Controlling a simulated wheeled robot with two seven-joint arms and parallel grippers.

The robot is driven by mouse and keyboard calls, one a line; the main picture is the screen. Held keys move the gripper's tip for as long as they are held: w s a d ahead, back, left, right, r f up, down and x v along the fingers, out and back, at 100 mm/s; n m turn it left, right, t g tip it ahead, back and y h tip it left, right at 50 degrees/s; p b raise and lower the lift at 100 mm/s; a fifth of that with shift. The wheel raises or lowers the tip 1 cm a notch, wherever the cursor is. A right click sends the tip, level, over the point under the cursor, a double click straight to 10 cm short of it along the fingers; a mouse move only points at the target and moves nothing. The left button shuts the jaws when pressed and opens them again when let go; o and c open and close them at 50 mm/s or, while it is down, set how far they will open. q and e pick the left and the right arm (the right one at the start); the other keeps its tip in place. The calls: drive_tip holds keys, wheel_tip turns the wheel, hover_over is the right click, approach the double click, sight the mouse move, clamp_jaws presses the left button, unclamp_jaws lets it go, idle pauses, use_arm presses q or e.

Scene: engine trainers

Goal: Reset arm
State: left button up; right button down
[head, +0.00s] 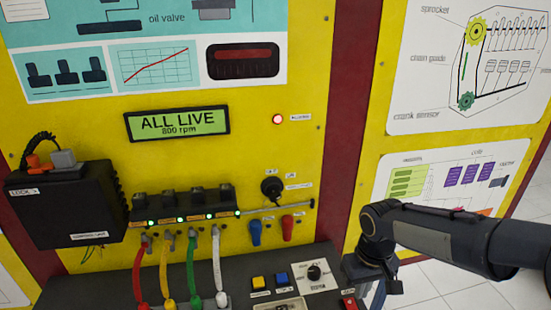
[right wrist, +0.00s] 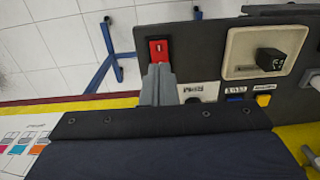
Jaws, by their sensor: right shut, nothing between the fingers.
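My right arm comes in from the right in the head view, and my right gripper (head: 368,270) points down at the right end of the dark console. In the right wrist view the grey fingers (right wrist: 159,72) are together and empty. Their tips are at or just over a red rocker switch (right wrist: 158,50) on the console's corner; I cannot tell whether they touch it. The red switch (head: 349,302) also shows at the bottom of the head view. My left gripper is not in view.
The console (head: 225,284) carries a rotary knob (head: 314,272), a yellow button (head: 257,281) and a blue button (head: 282,279). Above, a display (head: 177,122) reads "ALL LIVE 800 rpm". Several coloured cables hang below green-lit connectors. Tiled floor (head: 470,298) is open at right.

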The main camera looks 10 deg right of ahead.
drive_tip(key=s+a+r+m+t+y, duration=0.1)
drive_tip(key=s+a+r+t, duration=0.1)
drive_tip(key=s, duration=0.6)
drive_tip(key=s+a+r+m+t+y, duration=0.1)
drive_tip(key=s+a+r+t+y, duration=0.1)
drive_tip(key=s, duration=0.6)
drive_tip(key=shift+s+r+t+y, duration=0.3)
drive_tip(key=shift+r+t, duration=0.4)
drive_tip(key=shift+r, duration=0.15)
drive_tip(key=shift+w, duration=0.1)
